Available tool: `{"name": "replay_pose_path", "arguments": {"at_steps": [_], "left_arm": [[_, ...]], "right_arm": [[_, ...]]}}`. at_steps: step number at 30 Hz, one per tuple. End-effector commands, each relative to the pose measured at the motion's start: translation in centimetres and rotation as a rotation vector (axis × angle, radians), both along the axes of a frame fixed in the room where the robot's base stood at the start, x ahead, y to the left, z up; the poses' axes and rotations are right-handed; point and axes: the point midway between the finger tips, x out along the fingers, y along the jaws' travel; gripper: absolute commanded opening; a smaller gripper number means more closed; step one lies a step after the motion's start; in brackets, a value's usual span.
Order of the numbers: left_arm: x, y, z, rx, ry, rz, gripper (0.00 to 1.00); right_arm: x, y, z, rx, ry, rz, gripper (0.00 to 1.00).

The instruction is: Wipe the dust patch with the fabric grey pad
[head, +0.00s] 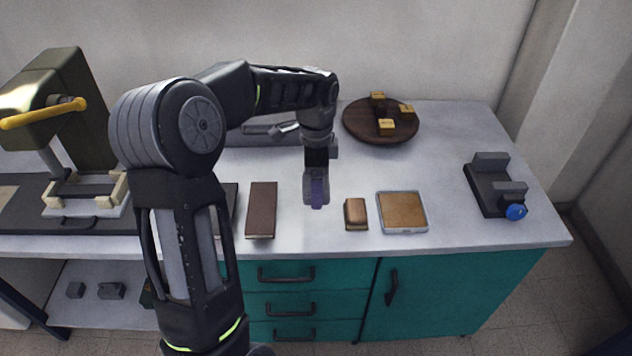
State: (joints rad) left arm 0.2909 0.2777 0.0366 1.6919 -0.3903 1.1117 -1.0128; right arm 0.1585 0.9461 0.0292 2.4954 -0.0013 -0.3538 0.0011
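My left gripper (317,192) hangs over the middle of the grey-white worktop (452,160), pointing down. I cannot tell whether that is part of the gripper or something held, nor whether the fingers are open. Right of it are a small tan-topped block (356,212) and a shallow light-rimmed square tray with a tan surface (402,212). Left of it lies a flat dark brown block (262,210). I cannot make out a clearly grey fabric pad or a distinct dust patch; my arm hides part of the worktop. My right gripper is not in view.
A round dark wooden board (362,128) with several yellow blocks stands at the back. A black fixture with a blue knob (516,212) is at right. A press with a yellow handle (45,113) stands at left. The worktop between board and fixture is clear.

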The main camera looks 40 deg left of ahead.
Motion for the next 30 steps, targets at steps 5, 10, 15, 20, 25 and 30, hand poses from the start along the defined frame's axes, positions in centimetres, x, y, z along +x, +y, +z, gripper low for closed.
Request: {"name": "replay_pose_path", "arguments": {"at_steps": [5,10,15,20,25,30], "left_arm": [[0.0,0.0,0.0,0.0,0.0,0.0,0.64],[0.0,0.0,0.0,0.0,0.0,0.0,0.5],[0.2,-0.4,0.1,-0.001,-0.001,0.017,0.49],[1.1,-2.6,0.5,-0.004,-0.002,0.126,0.49],[2.6,-7.3,1.3,-0.007,0.0,0.367,0.49],[3.7,-12.7,2.3,-0.005,0.001,0.649,0.49]], "right_arm": [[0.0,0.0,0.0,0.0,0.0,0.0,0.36],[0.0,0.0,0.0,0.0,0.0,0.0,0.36],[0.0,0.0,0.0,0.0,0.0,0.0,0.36],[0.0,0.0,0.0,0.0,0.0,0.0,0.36],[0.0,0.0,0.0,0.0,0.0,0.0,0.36],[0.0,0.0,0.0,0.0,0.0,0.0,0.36]]}}
